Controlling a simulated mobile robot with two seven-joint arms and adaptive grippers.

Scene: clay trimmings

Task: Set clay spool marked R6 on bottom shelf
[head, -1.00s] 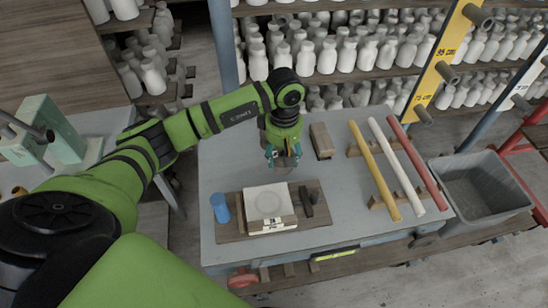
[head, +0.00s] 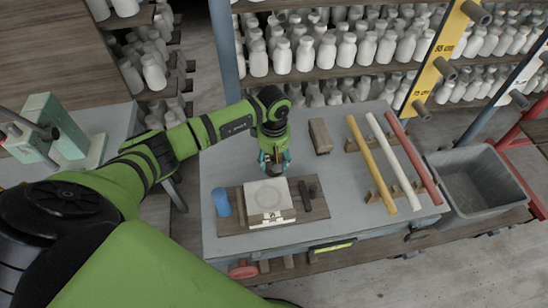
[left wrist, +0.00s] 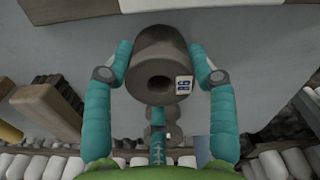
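A grey-brown spool (left wrist: 160,62) with a round hole in its end sits between the teal fingers of my left gripper (left wrist: 161,70) in the left wrist view. The fingers press on it from both sides. A small white label with blue marks is on the spool; I cannot read it surely. In the head view my left gripper (head: 273,160) is over the bench, just behind the white slab, and mostly hides the spool. My right gripper is not in view. Which shelf is the bottom one I cannot tell.
The grey bench (head: 240,165) carries a board with a white slab (head: 269,198), a blue cup (head: 222,203), a wooden block (head: 320,136) and yellow, white and red rods. A grey bin (head: 475,185) stands right. Shelves of white bottles (head: 305,53) stand behind.

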